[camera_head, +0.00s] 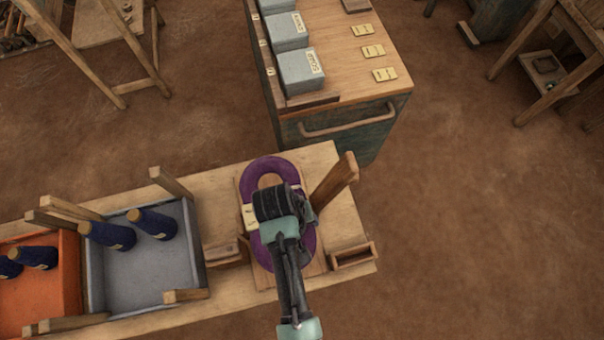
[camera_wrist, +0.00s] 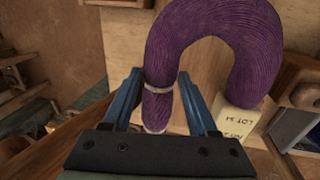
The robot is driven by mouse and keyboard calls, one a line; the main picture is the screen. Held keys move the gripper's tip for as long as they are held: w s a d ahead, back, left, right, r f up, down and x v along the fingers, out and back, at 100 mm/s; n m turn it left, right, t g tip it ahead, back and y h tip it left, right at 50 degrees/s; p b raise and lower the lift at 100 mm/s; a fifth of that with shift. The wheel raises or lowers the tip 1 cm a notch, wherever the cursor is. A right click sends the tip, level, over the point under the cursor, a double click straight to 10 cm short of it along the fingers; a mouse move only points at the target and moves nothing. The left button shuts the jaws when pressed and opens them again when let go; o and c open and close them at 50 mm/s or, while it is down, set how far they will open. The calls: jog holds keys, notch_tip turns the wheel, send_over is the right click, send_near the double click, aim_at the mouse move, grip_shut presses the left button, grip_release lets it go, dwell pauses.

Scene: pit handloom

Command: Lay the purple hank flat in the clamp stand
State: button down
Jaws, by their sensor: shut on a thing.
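The purple hank (camera_head: 268,166) is a long oval ring over a pale wooden board on the bench. My gripper (camera_wrist: 160,82) is shut on one side of the hank, near a pale tie band. The hank's loop (camera_wrist: 210,25) curves from between my fingers to the right in the wrist view. A cream tag reading LOT 34 (camera_wrist: 240,118) is on its other side. The clamp stand appears to be the wooden board (camera_head: 262,278) with a slanted wooden plate (camera_head: 335,182) on its right. My wrist hides the hank's middle. I cannot tell whether the hank touches the board.
A grey crate (camera_head: 192,250) and an orange crate (camera_head: 68,290) hold dark blue cones at the left. A small open wooden box (camera_head: 354,256) sits at the bench's right end. A cabinet (camera_head: 340,122) with grey boxes stands behind.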

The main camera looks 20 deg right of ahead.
jog(key=shift+f+b, duration=2.85)
jog(key=shift+f, duration=1.55)
jog(key=shift+c, duration=0.5)
grip_release()
